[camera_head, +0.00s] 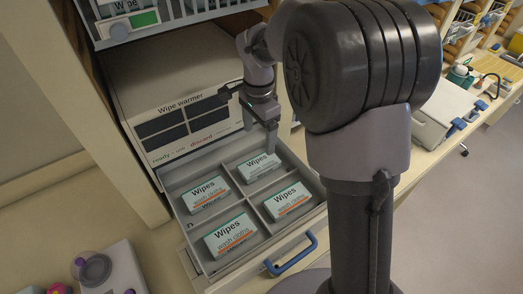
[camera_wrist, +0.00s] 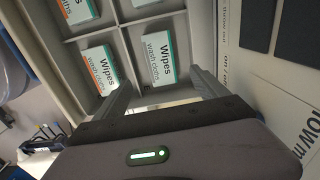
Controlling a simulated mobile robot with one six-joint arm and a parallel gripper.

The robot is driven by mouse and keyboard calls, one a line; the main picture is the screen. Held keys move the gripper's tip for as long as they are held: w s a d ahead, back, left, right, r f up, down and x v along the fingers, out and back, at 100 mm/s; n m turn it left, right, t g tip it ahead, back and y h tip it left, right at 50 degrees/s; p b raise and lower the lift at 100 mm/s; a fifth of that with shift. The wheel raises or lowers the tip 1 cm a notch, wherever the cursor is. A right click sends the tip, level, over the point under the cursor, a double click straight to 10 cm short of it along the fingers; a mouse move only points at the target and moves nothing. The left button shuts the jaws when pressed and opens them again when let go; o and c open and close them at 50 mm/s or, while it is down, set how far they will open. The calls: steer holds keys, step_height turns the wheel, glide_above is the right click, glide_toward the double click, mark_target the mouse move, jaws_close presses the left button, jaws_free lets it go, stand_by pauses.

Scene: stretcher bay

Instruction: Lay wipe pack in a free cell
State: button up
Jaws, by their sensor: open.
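The grey drawer tray (camera_head: 237,202) of the wipe warmer stands open, split by dividers into cells. My gripper (camera_head: 262,138) is open above the far right cell. In the wrist view, the far right pack (camera_wrist: 162,48) lies ahead of my spread fingers (camera_wrist: 163,92), which hold nothing. Whether a fingertip touches it cannot be told. The near right pack (camera_wrist: 101,68) is beside it across a divider.
The wipe warmer (camera_head: 165,95) rises behind the drawer, with dark panels marked ready and discard. A blue handle (camera_head: 291,255) is on the drawer's front. A wire basket with another pack (camera_head: 132,22) is above. A grey device (camera_head: 107,270) sits at lower left.

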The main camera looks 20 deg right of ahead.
steer(key=s+a+r+n+t+y, duration=0.1)
steer(key=s+r+n+t, duration=0.15)
steer(key=s+r, duration=0.35)
steer(key=s+a+r+n+t, duration=0.1)
steer(key=s+r+n, duration=0.2)
steer(key=s+r, duration=0.35)
steer(key=s+a+f+n+t+y, duration=0.1)
steer(key=s+n, duration=0.3)
steer(key=s, duration=0.8)
steer(key=shift+s+a+f+t, duration=0.15)
steer(key=shift+a+f+t, duration=0.25)
steer(key=shift+f+t, duration=0.2)
